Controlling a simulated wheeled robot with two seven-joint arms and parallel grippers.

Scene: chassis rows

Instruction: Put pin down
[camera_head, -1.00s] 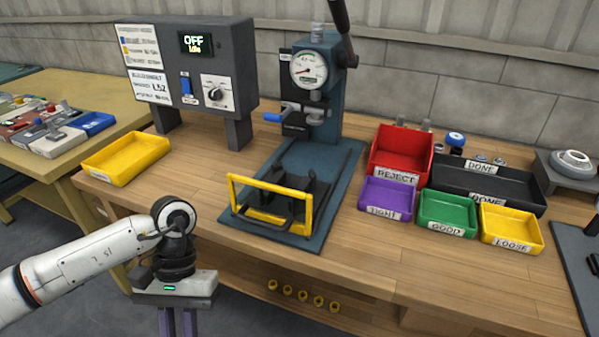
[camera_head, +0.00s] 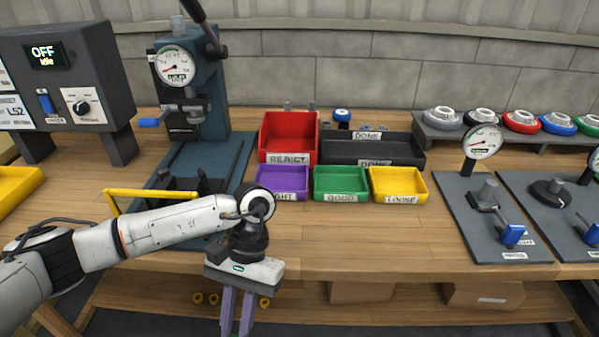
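My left gripper (camera_head: 238,312) hangs in front of the bench's front edge, its two purple fingers pointing down near the bottom of the picture. A narrow gap shows between the fingers, and I cannot make out a pin between them. My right gripper is not in view. Beyond the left gripper, small trays stand on the bench: a purple one (camera_head: 282,196) with a partly hidden label, a green GOOD tray (camera_head: 341,197) and a yellow LOOSE tray (camera_head: 399,198). A red REJECT bin (camera_head: 289,158) and a black DONE tray (camera_head: 372,163) stand behind them.
A press with a dial (camera_head: 177,66) and a control box reading OFF (camera_head: 60,80) stand at left. A yellow-framed fixture (camera_head: 112,203) is partly behind my arm. Gauge stands (camera_head: 483,142) are at right. The bench front (camera_head: 360,240) is clear.

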